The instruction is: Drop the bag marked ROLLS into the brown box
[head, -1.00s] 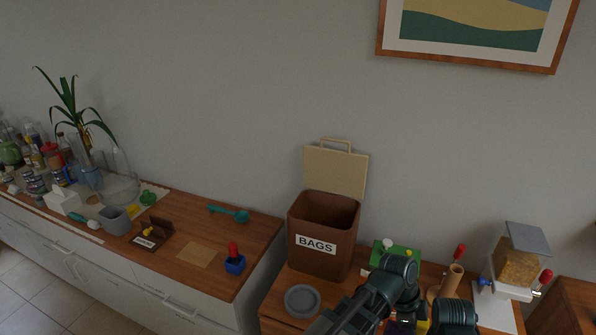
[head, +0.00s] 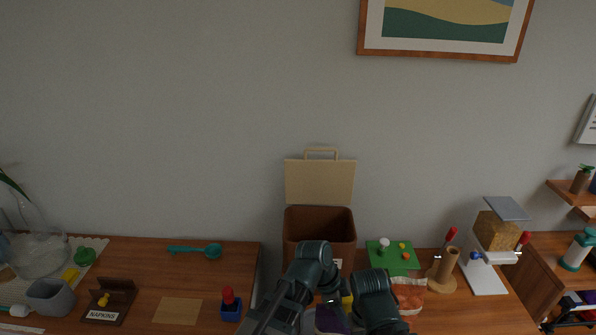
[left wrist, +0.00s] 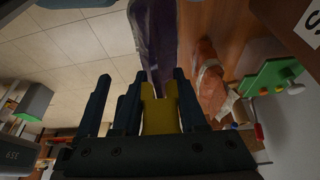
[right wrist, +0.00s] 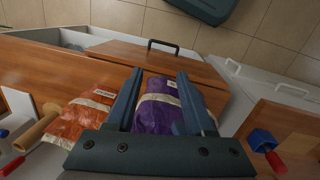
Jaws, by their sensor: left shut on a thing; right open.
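The brown box (head: 342,246) stands open at the back in the head view, its pale lid (head: 320,183) raised. My left arm covers part of its front; its wall shows in the left wrist view (left wrist: 280,22). My left gripper (left wrist: 158,92) is shut on a yellow thing (left wrist: 160,118), in front of the box. A purple bag (right wrist: 158,108) with a pale band lies on the wood, between the fingers in the right wrist view. An orange bag (right wrist: 84,116) lies beside it. I cannot read the bags' labels. My right gripper (right wrist: 160,75) is open.
A green board (head: 393,257) with small knobs, a wooden cylinder (head: 443,268) and a cereal dispenser (head: 497,235) stand right of the box. On the left counter are a napkin holder (head: 110,300), a teal scoop (head: 195,250) and a blue block with a red knob (head: 231,308).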

